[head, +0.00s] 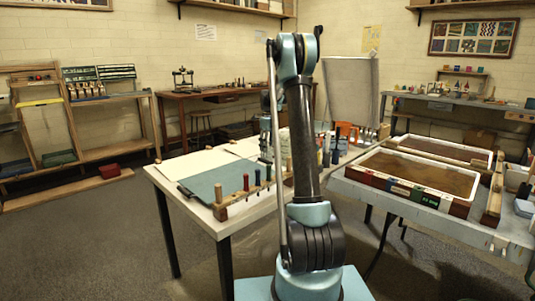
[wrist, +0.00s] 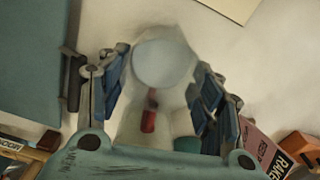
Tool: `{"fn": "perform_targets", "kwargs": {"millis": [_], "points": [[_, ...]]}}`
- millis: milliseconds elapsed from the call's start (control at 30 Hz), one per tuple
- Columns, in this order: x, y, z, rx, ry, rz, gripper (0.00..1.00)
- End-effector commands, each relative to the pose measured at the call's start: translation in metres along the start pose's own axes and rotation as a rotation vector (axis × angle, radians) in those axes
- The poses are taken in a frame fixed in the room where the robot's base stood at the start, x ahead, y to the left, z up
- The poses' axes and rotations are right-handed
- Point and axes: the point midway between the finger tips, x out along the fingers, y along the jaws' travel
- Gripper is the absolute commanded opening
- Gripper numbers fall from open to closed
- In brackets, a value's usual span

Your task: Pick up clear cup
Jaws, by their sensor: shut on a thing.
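The clear cup (wrist: 165,62) shows in the wrist view as a pale, see-through shape with a round end, between the fingers of my gripper (wrist: 160,84). The blue-and-grey fingers are shut on its two sides. A red thing shows blurred through or just below the cup. In the head view my own arm hides most of the gripper, and I cannot make out the cup there.
A pale worktable (head: 166,172) carries a grey-green mat (head: 215,187) and a wooden rack (head: 240,203) of coloured tools. Marbling trays (head: 465,207) stand on the table at right. In the wrist view a box marked RAKE (wrist: 262,152) lies at lower right.

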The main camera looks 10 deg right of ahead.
Motion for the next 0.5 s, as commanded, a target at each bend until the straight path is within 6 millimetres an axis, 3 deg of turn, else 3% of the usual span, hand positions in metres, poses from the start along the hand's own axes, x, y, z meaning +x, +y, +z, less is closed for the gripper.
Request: {"fn": "perform_targets", "kwargs": {"millis": [500], "points": [[-0.013, 0.013, 0.003, -0.002, 0.000, 0.000, 0.15]]}}
